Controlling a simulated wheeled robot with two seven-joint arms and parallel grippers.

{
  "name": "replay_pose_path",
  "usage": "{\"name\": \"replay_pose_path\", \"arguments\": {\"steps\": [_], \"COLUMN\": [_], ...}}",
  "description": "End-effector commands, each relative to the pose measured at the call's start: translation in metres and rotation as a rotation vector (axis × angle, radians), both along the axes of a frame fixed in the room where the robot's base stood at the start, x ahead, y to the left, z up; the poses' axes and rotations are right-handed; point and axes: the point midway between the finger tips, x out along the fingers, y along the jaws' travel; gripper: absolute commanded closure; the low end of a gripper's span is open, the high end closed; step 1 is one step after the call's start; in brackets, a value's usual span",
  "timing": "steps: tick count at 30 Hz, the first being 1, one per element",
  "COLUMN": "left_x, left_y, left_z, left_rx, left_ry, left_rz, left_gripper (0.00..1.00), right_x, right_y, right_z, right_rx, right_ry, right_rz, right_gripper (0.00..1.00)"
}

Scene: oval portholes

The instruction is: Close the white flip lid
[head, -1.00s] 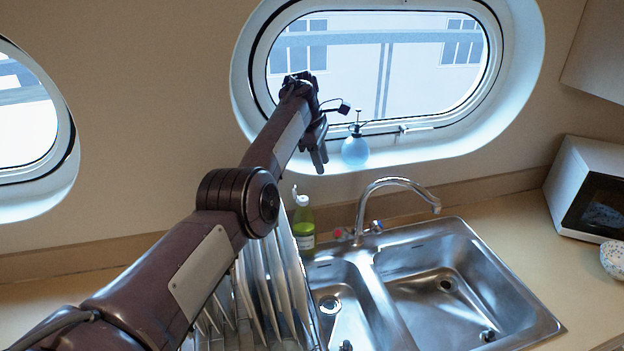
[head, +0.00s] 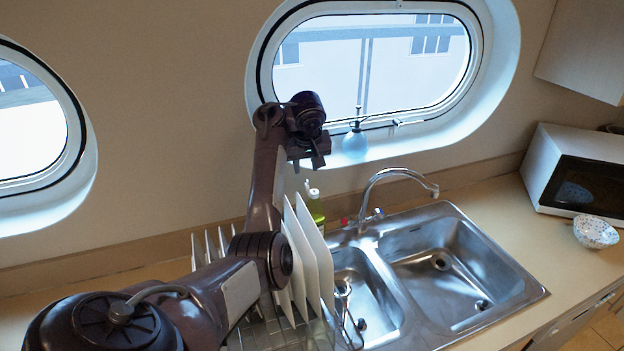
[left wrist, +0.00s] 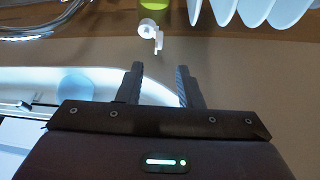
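A green bottle (head: 316,211) stands at the back of the counter, between the dish rack and the tap. Its white flip lid (head: 312,192) is on top. In the left wrist view, the lid (left wrist: 158,40) sticks out from the round white cap (left wrist: 147,28), standing open, with the green bottle (left wrist: 154,4) at the top edge. My left gripper (head: 307,164) is above the bottle, near the window sill. Its two fingers (left wrist: 160,70) are apart with nothing between them, and the lid is a little beyond the tips. My right gripper is not in view.
White plates (head: 320,255) stand in a wire dish rack beside the bottle. The curved tap (head: 392,171) and steel sink (head: 440,262) are to the right. A blue spray bottle (head: 355,145) stands on the porthole sill. A microwave (head: 575,175) and bowl (head: 595,232) are far right.

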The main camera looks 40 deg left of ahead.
Motion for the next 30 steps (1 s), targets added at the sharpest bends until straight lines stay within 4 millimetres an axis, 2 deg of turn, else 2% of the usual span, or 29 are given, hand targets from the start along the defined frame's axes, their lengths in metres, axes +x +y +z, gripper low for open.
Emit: {"name": "replay_pose_path", "arguments": {"steps": [7,15,21,28,30], "left_x": [0.007,0.016,0.019,0.019,0.019], "left_y": [0.01,0.017,0.02,0.02,0.02], "left_z": [-0.031,-0.059,-0.067,-0.068,-0.068], "left_rx": [0.001,-0.004,-0.005,-0.006,-0.006], "left_ry": [0.008,0.006,0.003,0.002,0.002], "left_rz": [0.001,0.001,0.0,0.0,0.0], "left_gripper": [0.67,0.67,0.67,0.67,0.75], "right_x": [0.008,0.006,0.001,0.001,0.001], "right_y": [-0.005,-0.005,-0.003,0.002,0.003], "right_z": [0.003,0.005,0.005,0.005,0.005], "right_rx": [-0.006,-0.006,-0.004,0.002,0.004], "right_ry": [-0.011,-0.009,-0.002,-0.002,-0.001], "right_rz": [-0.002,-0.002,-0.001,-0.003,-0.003], "right_gripper": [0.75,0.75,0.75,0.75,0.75]}}
